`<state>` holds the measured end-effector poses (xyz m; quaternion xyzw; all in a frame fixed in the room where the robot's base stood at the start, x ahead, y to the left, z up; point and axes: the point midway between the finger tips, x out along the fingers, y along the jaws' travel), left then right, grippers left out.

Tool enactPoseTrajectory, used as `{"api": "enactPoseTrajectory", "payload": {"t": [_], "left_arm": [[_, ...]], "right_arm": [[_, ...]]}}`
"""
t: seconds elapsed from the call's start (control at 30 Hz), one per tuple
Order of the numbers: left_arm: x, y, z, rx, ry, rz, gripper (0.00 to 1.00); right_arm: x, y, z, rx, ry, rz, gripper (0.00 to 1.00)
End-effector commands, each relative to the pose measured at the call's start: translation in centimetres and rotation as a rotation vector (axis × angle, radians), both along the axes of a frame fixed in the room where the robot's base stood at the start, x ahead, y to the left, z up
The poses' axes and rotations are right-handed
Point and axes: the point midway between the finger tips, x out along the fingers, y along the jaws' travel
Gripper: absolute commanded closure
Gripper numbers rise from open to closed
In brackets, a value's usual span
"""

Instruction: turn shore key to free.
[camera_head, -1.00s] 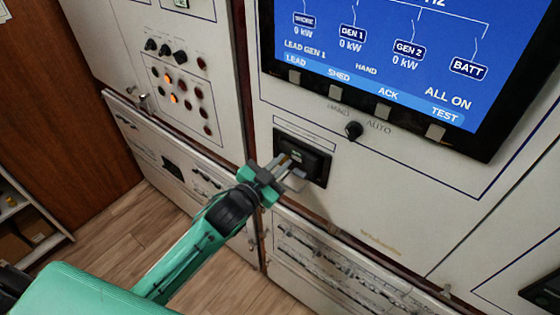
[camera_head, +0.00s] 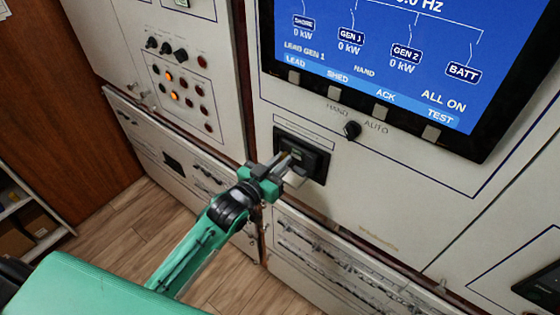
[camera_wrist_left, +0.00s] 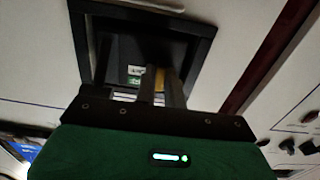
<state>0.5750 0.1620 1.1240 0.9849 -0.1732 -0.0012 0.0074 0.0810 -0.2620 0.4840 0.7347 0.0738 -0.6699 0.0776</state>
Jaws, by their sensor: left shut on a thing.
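A black-framed recessed unit (camera_head: 318,152) is set in the white cabinet front below the screen. My left gripper (camera_head: 287,168) reaches into it from the lower left. In the left wrist view its fingers (camera_wrist_left: 163,88) are shut on a narrow brass-coloured piece, seemingly the shore key (camera_wrist_left: 159,78), inside the black frame (camera_wrist_left: 208,45). A small white and green label (camera_wrist_left: 134,76) shows left of the fingers. The fingers hide most of the key, so I cannot tell which way it points. My right gripper is not in view.
A large blue screen (camera_head: 385,45) hangs above, with a HAND/AUTO knob (camera_head: 352,130) under it. A panel of lamps and knobs (camera_head: 180,90) is at left. Lower cabinet doors (camera_head: 330,255) lie below. Wooden floor (camera_head: 120,225) is clear at lower left.

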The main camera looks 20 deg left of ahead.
Motion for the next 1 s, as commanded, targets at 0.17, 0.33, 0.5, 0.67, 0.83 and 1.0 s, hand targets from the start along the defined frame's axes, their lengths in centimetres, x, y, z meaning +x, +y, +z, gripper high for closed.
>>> {"api": "enactPoseTrajectory", "payload": {"t": [0.17,0.33,0.5,0.67,0.83,1.0], "left_arm": [[0.0,0.0,-0.1,-0.002,0.004,0.000,1.00],[0.0,0.0,-0.1,-0.001,0.003,0.000,0.67],[0.0,0.0,-0.1,-0.001,0.001,0.000,0.67],[-0.3,0.1,-0.1,0.000,0.001,0.000,0.67],[-2.0,0.7,-0.5,0.001,0.003,-0.001,0.67],[-5.1,1.8,-0.5,0.001,0.003,-0.001,0.67]], "right_arm": [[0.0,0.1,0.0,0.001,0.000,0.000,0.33],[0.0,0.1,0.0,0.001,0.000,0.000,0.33],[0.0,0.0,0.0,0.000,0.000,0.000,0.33],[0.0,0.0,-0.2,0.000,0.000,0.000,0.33],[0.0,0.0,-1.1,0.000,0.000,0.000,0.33],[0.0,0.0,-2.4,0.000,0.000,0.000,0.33]]}}
